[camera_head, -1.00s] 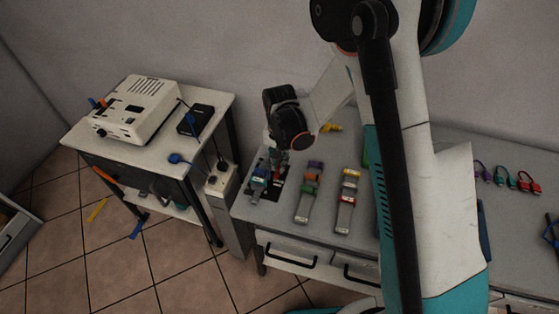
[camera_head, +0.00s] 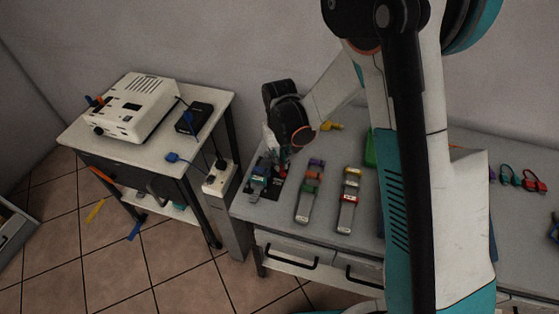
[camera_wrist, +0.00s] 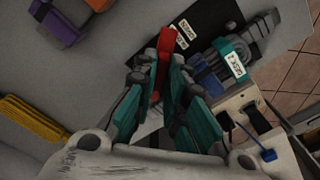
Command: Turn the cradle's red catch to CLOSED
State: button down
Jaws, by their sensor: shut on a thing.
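The cradle (camera_head: 258,181) is a grey holder on a black plate at the left end of the long bench, with a blue and teal connector in it. In the wrist view the cradle (camera_wrist: 241,45) lies right of my fingers, and a white tag shows on the connector. The red catch (camera_wrist: 165,42) stands up between my teal fingertips. My gripper (camera_wrist: 160,72) is shut on the catch; it also shows over the plate in the head view (camera_head: 277,163). Two small white labels (camera_wrist: 184,33) sit right of the catch; I cannot read them surely. The catch's lower part is hidden by my fingers.
Two grey strips with coloured clips (camera_head: 309,190) (camera_head: 348,200) lie right of the cradle. The bench front between the strips is clear.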

jog(key=n+b, duration=0.1)
jog(key=n, duration=0.4)
jog(key=shift+n, duration=0.3)
jog(key=n+b, duration=0.1)
jog(key=n, duration=0.4)
dwell(0.4)
jog(key=c, duration=1.6)
grip_release()
jog(key=shift+c, duration=0.2)
